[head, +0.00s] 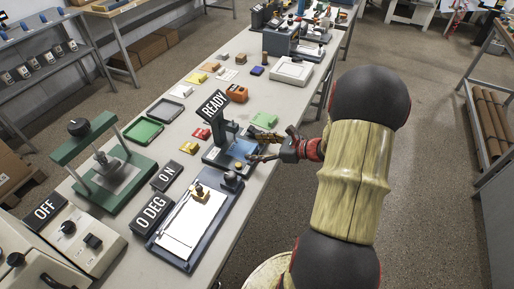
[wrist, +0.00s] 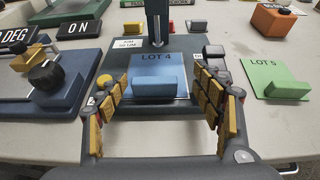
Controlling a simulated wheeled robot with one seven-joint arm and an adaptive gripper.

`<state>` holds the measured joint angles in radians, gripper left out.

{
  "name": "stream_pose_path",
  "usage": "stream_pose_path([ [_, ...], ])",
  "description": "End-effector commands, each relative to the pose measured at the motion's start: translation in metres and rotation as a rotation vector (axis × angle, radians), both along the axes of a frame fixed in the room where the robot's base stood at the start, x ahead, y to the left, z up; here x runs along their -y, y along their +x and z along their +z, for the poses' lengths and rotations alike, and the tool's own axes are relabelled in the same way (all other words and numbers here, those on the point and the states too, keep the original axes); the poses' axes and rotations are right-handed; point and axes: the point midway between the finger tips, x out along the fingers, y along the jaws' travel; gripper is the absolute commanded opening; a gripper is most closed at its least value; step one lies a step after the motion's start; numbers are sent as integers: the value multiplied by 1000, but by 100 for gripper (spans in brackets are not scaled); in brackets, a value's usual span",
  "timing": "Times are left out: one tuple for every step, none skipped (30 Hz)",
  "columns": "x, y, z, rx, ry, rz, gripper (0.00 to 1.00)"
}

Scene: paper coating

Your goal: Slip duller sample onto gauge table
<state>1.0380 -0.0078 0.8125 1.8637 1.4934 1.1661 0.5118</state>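A blue sample card marked LOT 4 (wrist: 158,66), with a raised blue block at its near edge, lies on the gauge table (head: 214,156) below the READY sign (head: 214,104). My gripper (head: 253,147) reaches in from the right in the head view. In the wrist view, my gripper (wrist: 160,80) is open, its fingers on either side of the blue block, with gaps on both sides. A green sample card marked LOT 5 (wrist: 268,74) lies on the bench to the right; it also shows in the head view (head: 266,119). I cannot tell which sample is duller.
A tilting stand with a white sheet (head: 190,221) and a green press (head: 112,183) stand nearby. Red (head: 201,134) and yellow (head: 189,148) pieces lie behind the gauge. An orange device (head: 237,93) stands farther along the bench.

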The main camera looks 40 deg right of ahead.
Motion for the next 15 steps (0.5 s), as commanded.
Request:
stream_pose_path([
  [0, 0, 0, 0, 0, 0, 72],
  [0, 0, 0, 0, 0, 0, 73],
  [0, 0, 0, 0, 0, 0, 76],
  [0, 0, 0, 0, 0, 0, 77],
  [0, 0, 0, 0, 0, 0, 77],
  [0, 0, 0, 0, 0, 0, 77],
  [0, 0, 0, 0, 0, 0, 77],
  [0, 0, 0, 0, 0, 0, 77],
  [0, 0, 0, 0, 0, 0, 77],
  [0, 0, 0, 0, 0, 0, 77],
  [0, 0, 0, 0, 0, 0, 77],
  [0, 0, 0, 0, 0, 0, 77],
  [0, -1, 0, 0, 0, 0, 77],
  [1, -1, 1, 0, 0, -1, 77],
  [2, -3, 2, 0, 0, -1, 77],
])
